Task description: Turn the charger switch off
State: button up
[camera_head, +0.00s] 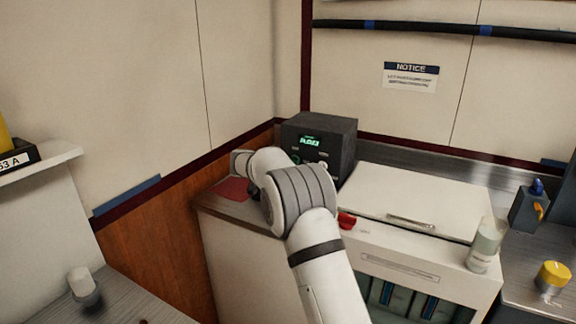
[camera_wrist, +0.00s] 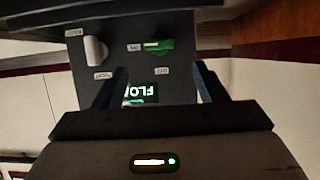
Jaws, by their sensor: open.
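The charger looks like a dark box (camera_head: 340,138) with a green lit display, standing in the back corner on the white cabinet. In the wrist view its dark front panel (camera_wrist: 185,22) fills the upper middle. A green switch (camera_wrist: 158,46) sits there beside small labels, with a pale knob (camera_wrist: 96,50) to its left. The lit display (camera_wrist: 141,92) shows between my fingers and is partly hidden. My gripper (camera_wrist: 159,70) is open and empty, its fingers in front of the panel, and the green switch lies beyond the fingertips. In the head view my arm hides the gripper.
A red handle (camera_head: 346,220) is near my arm. A whitish bottle (camera_head: 485,246) and a yellow-topped item (camera_head: 552,274) stand at right. A wooden wall panel (camera_head: 160,245) is close on the left.

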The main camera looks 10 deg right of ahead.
jog(key=p+x, duration=0.2)
jog(key=x, duration=0.5)
jog(key=shift+w+d, duration=0.15)
jog(key=shift+w, duration=0.1)
jog(key=c, duration=1)
jog(key=shift+n+h+b, duration=0.35)
jog(key=shift+n+h, duration=0.05)
jog(key=shift+n, duration=0.1)
jog(key=o, duration=1)
